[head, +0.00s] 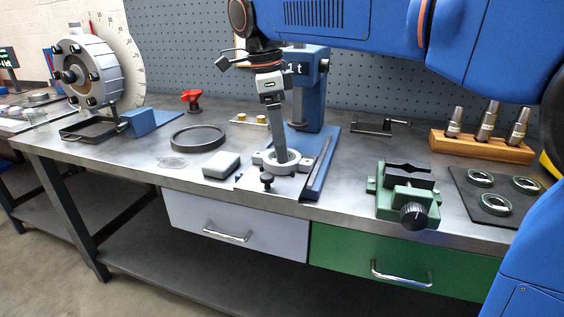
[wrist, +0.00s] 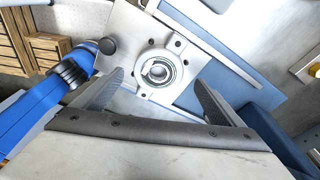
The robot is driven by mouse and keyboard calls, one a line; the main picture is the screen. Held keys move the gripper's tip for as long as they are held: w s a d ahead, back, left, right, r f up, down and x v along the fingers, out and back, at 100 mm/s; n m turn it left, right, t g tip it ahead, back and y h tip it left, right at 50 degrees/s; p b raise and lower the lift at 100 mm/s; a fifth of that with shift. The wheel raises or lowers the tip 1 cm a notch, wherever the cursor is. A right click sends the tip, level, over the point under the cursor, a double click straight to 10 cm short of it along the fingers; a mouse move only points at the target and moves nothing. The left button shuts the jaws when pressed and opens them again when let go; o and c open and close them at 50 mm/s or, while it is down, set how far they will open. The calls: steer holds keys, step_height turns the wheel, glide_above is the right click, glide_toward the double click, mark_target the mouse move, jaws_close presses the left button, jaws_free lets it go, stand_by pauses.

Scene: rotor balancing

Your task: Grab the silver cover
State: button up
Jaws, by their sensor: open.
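A silver round flanged piece with small holes, which looks like the silver cover (wrist: 146,83), sits on a flat plate of the blue-columned stand. It also shows in the head view (head: 267,161). A ring-shaped bearing lies in its centre. My gripper (wrist: 158,88) is open and empty, pointing down above it. In the wrist view its fingers stand apart on either side of the piece; contact cannot be told. In the head view my gripper (head: 281,155) partly hides the piece. A pale rounded block (head: 221,165) lies left of the plate; I cannot tell whether it is a cover.
The blue column (head: 318,95) stands close behind my gripper. A dark ring (head: 198,138) lies left, and a green vise (head: 406,190) stands right. Bare bench (head: 345,160) shows between stand and vise.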

steer(key=shift+s+d+f, duration=0.1)
steer(key=shift+d+f, duration=0.1)
steer(key=shift+f, duration=1.65)
steer(key=shift+c, duration=0.4)
steer(key=c, duration=1.4)
steer(key=shift+r, duration=0.1)
steer(key=shift+c, duration=0.2)
